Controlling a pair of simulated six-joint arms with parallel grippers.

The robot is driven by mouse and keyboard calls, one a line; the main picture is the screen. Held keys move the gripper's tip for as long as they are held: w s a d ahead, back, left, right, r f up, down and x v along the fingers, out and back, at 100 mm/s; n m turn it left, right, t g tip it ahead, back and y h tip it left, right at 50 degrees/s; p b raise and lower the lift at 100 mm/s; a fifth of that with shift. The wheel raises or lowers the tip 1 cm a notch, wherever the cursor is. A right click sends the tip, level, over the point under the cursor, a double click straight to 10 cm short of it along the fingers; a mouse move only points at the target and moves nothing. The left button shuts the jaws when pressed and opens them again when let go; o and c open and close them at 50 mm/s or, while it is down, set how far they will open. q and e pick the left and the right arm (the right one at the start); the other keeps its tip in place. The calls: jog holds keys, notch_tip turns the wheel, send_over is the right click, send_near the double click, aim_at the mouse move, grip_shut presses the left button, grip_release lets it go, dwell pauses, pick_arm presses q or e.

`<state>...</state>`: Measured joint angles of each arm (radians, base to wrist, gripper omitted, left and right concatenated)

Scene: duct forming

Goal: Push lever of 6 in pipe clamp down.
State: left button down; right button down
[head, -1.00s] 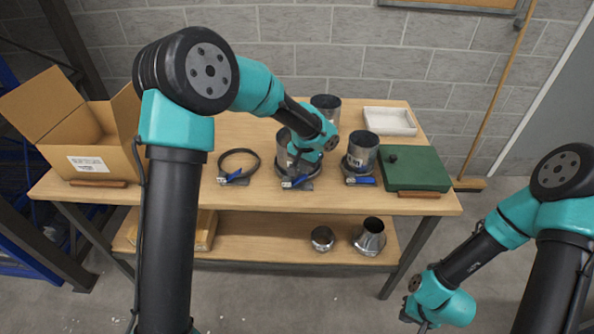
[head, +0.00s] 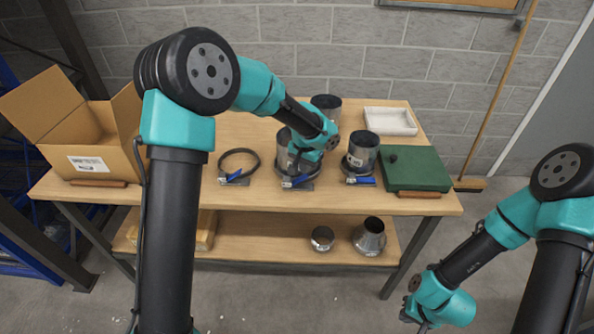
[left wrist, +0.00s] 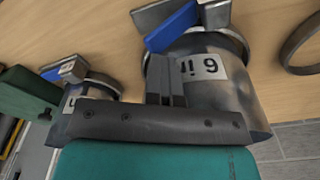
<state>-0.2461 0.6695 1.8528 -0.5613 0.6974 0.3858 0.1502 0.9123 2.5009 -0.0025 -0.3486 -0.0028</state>
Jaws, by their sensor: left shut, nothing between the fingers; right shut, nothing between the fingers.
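The pipe with the "6 in" label (left wrist: 215,88) stands upright in the middle clamp on the table. In the left wrist view its blue lever (left wrist: 172,27) shows beside the grey clamp ring (left wrist: 222,38) and slants away from it. In the head view the same blue lever (head: 296,182) sits at the front of the middle pipe. I cannot tell how far down it is. My left gripper (left wrist: 166,82) is shut and empty, close beside this pipe and near the lever; contact is unclear. My right gripper (head: 412,314) hangs low at the right, away from the table.
An empty clamp ring with a blue lever (head: 238,177) lies left of the middle pipe. Another clamped pipe (head: 362,150) stands to the right. A green case (head: 415,168), a white tray (head: 390,121) and a cardboard box (head: 90,160) are also on the table.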

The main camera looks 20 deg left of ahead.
pick_arm(q)
jog(key=shift+s+r+g, duration=0.5)
jog(key=shift+s+r, duration=0.25)
jog(key=shift+r, duration=0.15)
dwell(0.4)
